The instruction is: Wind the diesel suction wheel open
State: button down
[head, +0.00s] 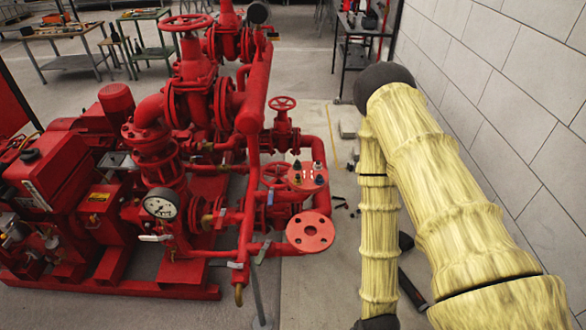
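The red pumpset (180,130) fills the left and middle of the head view. A large red handwheel (187,22) lies flat on top of a tall valve at the upper left. A smaller red handwheel (282,103) tops a valve right of the middle, and another wheel (273,173) shows partly behind pipes below it. No label shows which is the diesel suction wheel. How far any valve is open cannot be seen. My yellow-sleeved arm is at the right, bent at a black elbow, its forearm hanging down to the bottom edge. My gripper is not visible, and no wheel is touched by the visible arm.
A pressure gauge (160,204) and a round flange (310,231) face forward on the pumpset. A grey block wall (500,80) runs along the right, close to my arm. Workbenches (70,60) stand at the back left.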

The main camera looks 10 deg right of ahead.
aim_at(277, 177)
jog(key=z, duration=1.25)
jog(key=i, duration=1.7)
jog(key=u, duration=2.5)
